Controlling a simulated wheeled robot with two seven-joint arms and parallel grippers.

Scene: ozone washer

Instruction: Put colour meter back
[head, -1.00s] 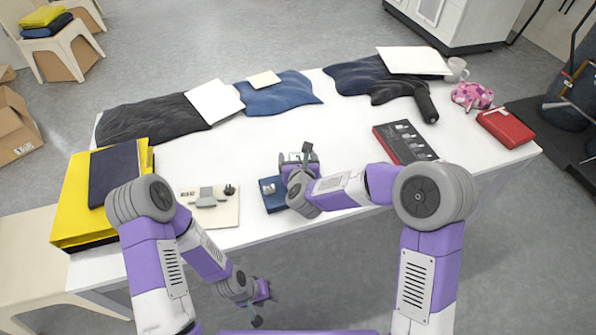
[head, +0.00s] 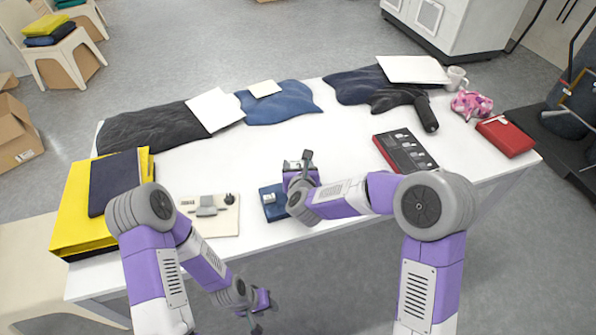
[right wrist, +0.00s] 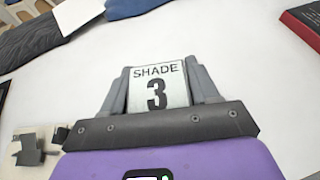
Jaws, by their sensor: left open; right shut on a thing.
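My right gripper (head: 299,163) is shut on a white-faced piece marked "SHADE 3" (right wrist: 158,88), which sits between its fingers in the right wrist view. I cannot tell whether this piece is the colour meter. In the head view the gripper is over the table's front middle, just behind and right of a dark blue case (head: 270,212) with a small pale item on it. Its arm partly hides that spot. A beige board (head: 225,225) with a grey fixture lies left of the case. My left gripper (head: 262,312) is open and empty, low in front of the table.
A black tray with red side (head: 392,158) holds several pale pieces at right. Dark garments (head: 150,125), a black handheld device (head: 427,115), a mug (head: 456,78) and a red box (head: 506,136) are around. The table's middle is clear.

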